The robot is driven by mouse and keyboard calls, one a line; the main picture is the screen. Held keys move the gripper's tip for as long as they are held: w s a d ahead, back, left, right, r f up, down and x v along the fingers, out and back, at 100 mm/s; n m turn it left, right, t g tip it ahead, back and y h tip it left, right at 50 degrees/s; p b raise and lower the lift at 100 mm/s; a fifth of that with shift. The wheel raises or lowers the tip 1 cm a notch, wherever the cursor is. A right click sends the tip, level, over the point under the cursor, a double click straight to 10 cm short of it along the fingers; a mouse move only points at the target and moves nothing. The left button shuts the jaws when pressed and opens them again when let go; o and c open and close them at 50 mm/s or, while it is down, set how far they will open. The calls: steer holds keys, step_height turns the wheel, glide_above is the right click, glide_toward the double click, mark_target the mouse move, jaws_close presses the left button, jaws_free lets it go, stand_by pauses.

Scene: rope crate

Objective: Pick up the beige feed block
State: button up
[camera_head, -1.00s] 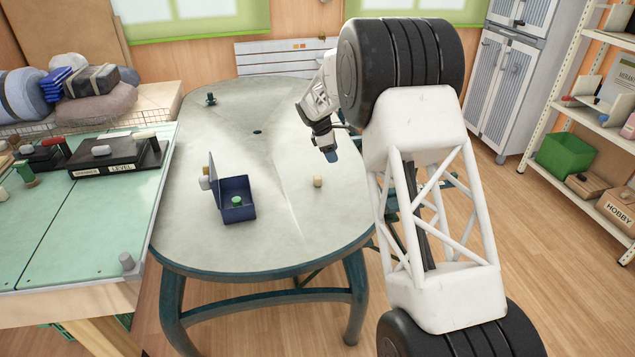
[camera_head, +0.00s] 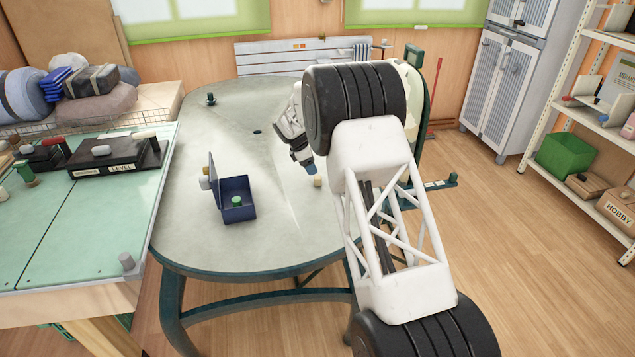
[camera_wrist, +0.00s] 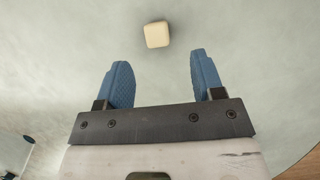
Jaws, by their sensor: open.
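The beige feed block (camera_head: 318,181) is a small cube on the pale oval table (camera_head: 190,235). In the wrist view the block (camera_wrist: 157,34) lies ahead of the fingertips, roughly centred between the two blue fingers and beyond them. My gripper (camera_wrist: 159,72) is open and empty. In the head view my gripper (camera_head: 311,169) hangs just above and slightly left of the block, with a gap that I cannot measure. The block is not touched in the wrist view.
A dark blue open box (camera_head: 234,212) with a green round piece (camera_head: 236,201) inside stands left of the block. A small dark object (camera_head: 210,99) is at the table's far left. The tabletop between box and block is clear. A green-topped workbench (camera_head: 75,220) stands at left.

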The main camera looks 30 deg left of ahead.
mark_target(318, 177)
steer(key=shift+x, duration=1.05)
steer(key=shift+x, duration=2.6)
steer(key=shift+w+a, duration=0.1)
steer(key=shift+w, duration=0.05)
steer(key=c, duration=1)
steer(key=shift+r, duration=0.1)
